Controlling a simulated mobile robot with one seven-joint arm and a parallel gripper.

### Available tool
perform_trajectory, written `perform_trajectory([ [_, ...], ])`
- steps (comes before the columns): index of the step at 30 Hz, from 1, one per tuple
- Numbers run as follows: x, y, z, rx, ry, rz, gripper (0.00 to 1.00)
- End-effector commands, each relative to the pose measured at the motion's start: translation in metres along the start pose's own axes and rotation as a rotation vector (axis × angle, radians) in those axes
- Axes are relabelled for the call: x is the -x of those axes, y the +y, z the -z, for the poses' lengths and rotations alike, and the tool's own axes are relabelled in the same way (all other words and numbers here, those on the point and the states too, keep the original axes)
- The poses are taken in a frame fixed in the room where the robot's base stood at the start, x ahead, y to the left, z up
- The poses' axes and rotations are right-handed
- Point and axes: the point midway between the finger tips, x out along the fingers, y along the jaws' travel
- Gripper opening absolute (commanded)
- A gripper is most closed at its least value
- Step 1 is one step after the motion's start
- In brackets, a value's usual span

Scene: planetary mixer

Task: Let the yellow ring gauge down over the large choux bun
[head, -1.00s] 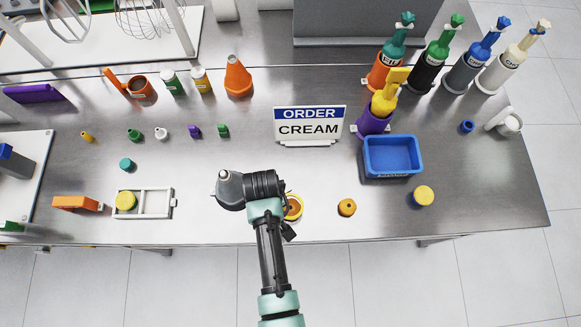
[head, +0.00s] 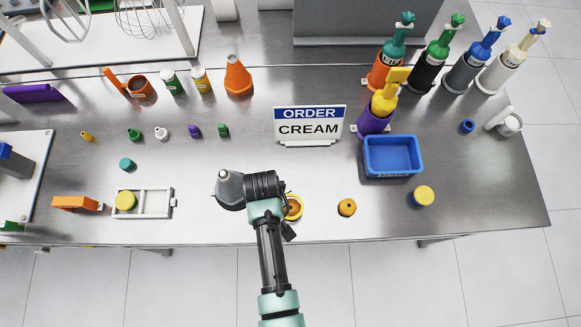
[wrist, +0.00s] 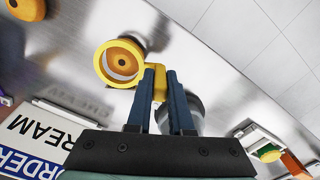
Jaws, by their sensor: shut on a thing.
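The yellow ring gauge (wrist: 101,65) is in front of my gripper (wrist: 161,76) in the wrist view. My gripper is shut on its yellow handle. Through the ring shows an orange-brown choux bun (wrist: 123,63) with a dark centre, and a pale crescent of gap along one side. I cannot tell how far above the bun or around it the ring is. In the head view the ring (head: 299,212) and bun (head: 293,207) show beside my arm, partly covered by it; my fingers are hidden there.
A smaller-looking bun (head: 347,207) stands to the right, then a yellow-topped round piece (head: 423,195). A blue bin (head: 392,172) and the order sign (head: 309,113) stand behind. A white frame (head: 155,214) is at left. The table's front edge is close to the ring.

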Motion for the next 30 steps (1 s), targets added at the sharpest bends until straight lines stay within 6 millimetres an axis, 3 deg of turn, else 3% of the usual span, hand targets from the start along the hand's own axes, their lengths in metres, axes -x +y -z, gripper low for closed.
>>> perform_trajectory([
  [30,-0.014,0.000,0.000,0.000,0.001,0.000,0.00],
])
